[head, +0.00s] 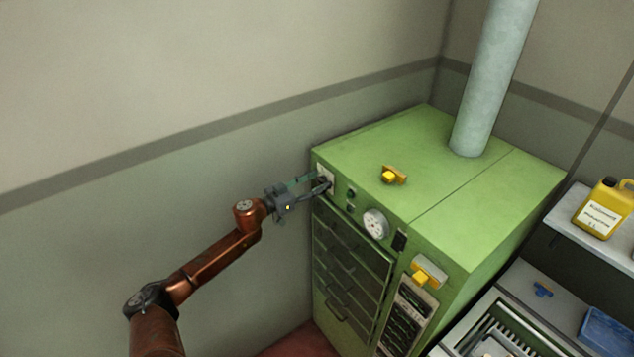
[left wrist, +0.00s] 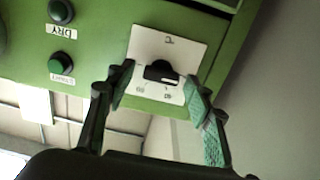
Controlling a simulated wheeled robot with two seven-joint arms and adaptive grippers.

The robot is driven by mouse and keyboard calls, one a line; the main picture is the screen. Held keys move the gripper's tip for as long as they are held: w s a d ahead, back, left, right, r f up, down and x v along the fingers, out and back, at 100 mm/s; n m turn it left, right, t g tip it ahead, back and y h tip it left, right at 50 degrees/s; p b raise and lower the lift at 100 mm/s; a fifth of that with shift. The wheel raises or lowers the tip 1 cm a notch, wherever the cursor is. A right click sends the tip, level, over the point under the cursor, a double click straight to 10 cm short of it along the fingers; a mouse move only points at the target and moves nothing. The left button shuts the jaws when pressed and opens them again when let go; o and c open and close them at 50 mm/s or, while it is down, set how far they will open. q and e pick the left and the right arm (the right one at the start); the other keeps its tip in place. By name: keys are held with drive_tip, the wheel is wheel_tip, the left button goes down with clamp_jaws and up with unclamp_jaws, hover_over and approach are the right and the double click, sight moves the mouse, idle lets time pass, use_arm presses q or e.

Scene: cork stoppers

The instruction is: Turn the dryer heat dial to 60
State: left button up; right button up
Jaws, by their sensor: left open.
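The heat dial is a black knob (left wrist: 160,71) on a white plate (left wrist: 182,45) on the green dryer's (head: 470,205) front, at its upper left corner in the head view. In the left wrist view my left gripper (left wrist: 160,78) is open, with one finger on each side of the knob. I cannot tell whether the fingers touch it. My right gripper is not in view.
A dark button (left wrist: 61,11) and a green button (left wrist: 62,66) sit beside the dial plate. A round gauge (head: 375,224), drawers (head: 345,265) and a yellow handle (head: 428,272) are farther along the front. The wall is close on the left.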

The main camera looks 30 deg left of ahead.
use_arm(q)
drive_tip(key=shift+c, duration=0.3)
drive_tip(key=c, duration=1.1)
